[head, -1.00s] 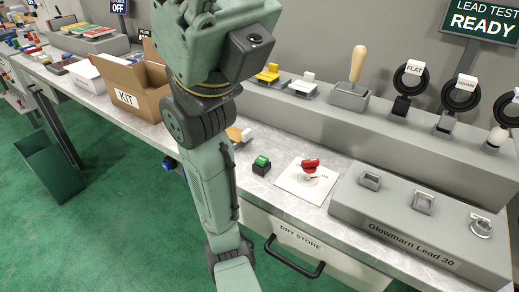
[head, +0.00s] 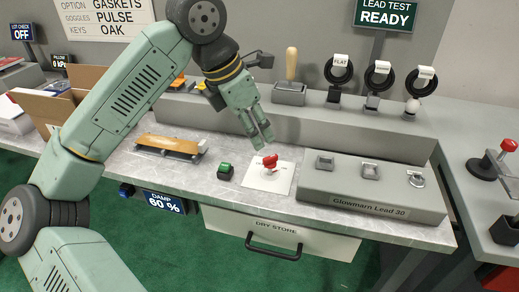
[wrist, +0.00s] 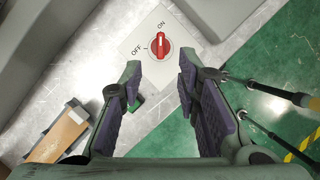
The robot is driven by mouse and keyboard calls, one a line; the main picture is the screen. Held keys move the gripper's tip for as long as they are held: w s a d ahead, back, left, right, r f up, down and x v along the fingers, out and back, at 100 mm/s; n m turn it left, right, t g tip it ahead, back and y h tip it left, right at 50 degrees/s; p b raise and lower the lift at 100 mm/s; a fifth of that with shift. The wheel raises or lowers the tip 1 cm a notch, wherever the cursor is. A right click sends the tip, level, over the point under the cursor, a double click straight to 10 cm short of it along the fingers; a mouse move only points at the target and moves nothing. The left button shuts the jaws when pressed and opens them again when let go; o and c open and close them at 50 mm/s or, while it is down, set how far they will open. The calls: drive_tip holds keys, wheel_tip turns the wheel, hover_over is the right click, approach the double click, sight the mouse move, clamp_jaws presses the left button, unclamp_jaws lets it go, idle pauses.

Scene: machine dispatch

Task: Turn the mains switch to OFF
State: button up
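The mains switch (head: 270,162) is a red rotary knob on a white plate (head: 258,182) on the grey worktop. In the wrist view, the red knob (wrist: 160,46) lies just beyond my fingertips, and its bar and white mark point toward the ON label (wrist: 161,25). The OFF label (wrist: 137,52) is to the left of the knob. My gripper (head: 262,143) is just above and behind the switch in the head view, pointing down. In the wrist view my gripper (wrist: 160,78) is open, with nothing between its fingers. It seems apart from the knob.
A green button block (head: 225,171) stands close left of the plate. The grey Glowmarn Lead 30 panel (head: 372,188) is close right. A wooden-topped piece (head: 170,147) lies further left. A raised grey shelf (head: 320,130) runs behind.

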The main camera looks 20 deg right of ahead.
sight(270, 157)
drive_tip(key=p+x, duration=0.1)
drive_tip(key=x, duration=0.7)
drive_tip(key=shift+p, duration=0.35)
clamp_jaws()
